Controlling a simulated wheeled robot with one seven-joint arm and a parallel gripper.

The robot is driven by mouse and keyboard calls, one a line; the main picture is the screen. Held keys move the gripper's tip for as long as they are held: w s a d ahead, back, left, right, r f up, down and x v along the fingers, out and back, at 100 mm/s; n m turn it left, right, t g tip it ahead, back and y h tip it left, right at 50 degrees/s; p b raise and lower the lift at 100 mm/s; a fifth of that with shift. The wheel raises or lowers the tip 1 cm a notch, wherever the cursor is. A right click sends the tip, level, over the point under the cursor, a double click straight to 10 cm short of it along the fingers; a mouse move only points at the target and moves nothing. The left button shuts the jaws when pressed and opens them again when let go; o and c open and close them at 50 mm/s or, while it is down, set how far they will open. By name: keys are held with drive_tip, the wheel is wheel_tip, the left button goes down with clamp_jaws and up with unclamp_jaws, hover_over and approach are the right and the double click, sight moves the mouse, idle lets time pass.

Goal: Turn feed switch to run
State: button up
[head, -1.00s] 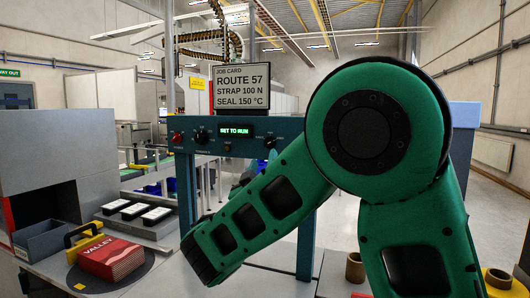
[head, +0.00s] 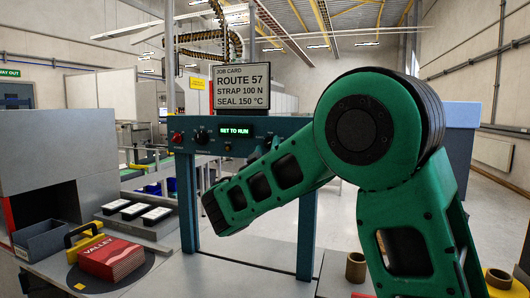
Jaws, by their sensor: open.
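A blue-grey control panel (head: 168,138) spans the middle of the head view on two posts. It carries a red button (head: 177,138), a black rotary knob (head: 201,136) and a small lit display (head: 236,131) that appears to read "SET TO RUN". The panel's right part, where another knob sits, is largely hidden behind my green arm. The small lettering by the knobs is too small to read, so I cannot tell which is the feed switch or its setting. My gripper does not show; my arm links cover that area.
A job card (head: 241,87) stands above the panel. At left, a red VALLEY box (head: 112,260) lies on a dark round plate, near a grey bin (head: 41,240) and several black-and-white packs. A brown roll (head: 355,266) stands on the counter by my arm.

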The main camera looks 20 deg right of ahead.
drive_tip(key=c, duration=1.1)
drive_tip(key=shift+o, duration=0.3)
drive_tip(key=shift+n, duration=0.3)
drive_tip(key=n+y, duration=0.1)
drive_tip(key=n, duration=0.2)
drive_tip(key=n+y, duration=0.2)
drive_tip(key=n, duration=0.1)
drive_tip(key=shift+s+d+r, duration=0.15)
drive_tip(key=shift+s+r, duration=0.05)
drive_tip(key=n+g+y, duration=0.1)
drive_tip(key=n, duration=0.2)
drive_tip(key=n+g, duration=0.1)
drive_tip(key=n, duration=0.3)
drive_tip(key=shift+r+y, duration=0.1)
drive_tip(key=shift+y, duration=0.3)
